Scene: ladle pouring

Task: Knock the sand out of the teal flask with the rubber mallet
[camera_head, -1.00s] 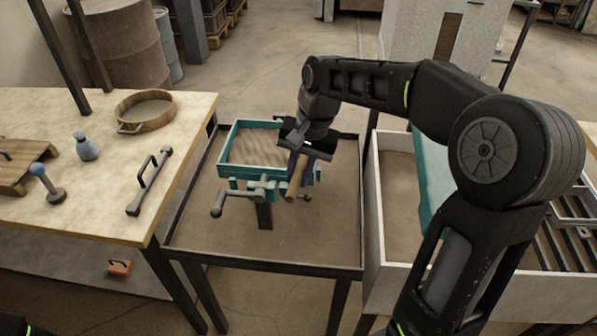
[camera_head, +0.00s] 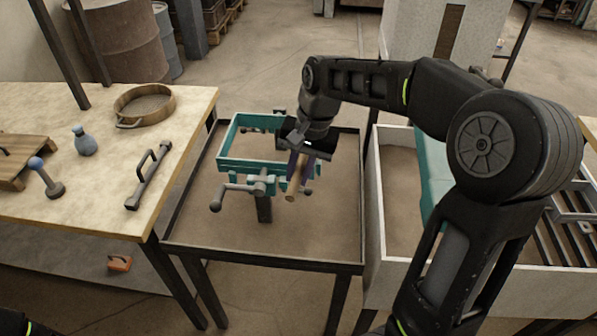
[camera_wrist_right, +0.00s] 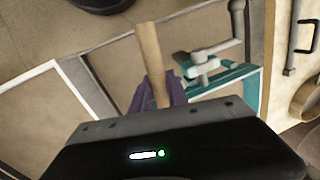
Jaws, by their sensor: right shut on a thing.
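The teal flask (camera_head: 233,168) is an open rectangular frame, held in a stand with grey clamp handles (camera_head: 232,193) above the tray. I see through its middle to the floor of the tray; no sand block shows in it. My right gripper (camera_head: 300,172) is shut on the mallet, at the flask's right end. The mallet's wooden handle (camera_head: 292,190) sticks out downward; it also shows in the right wrist view (camera_wrist_right: 151,62), between purple finger pieces. The mallet's head is hidden, and I cannot tell whether it touches the flask. My left gripper is not in view.
The dark-rimmed tray (camera_head: 265,263) surrounds the stand. A pale bin (camera_head: 378,215) stands at right.

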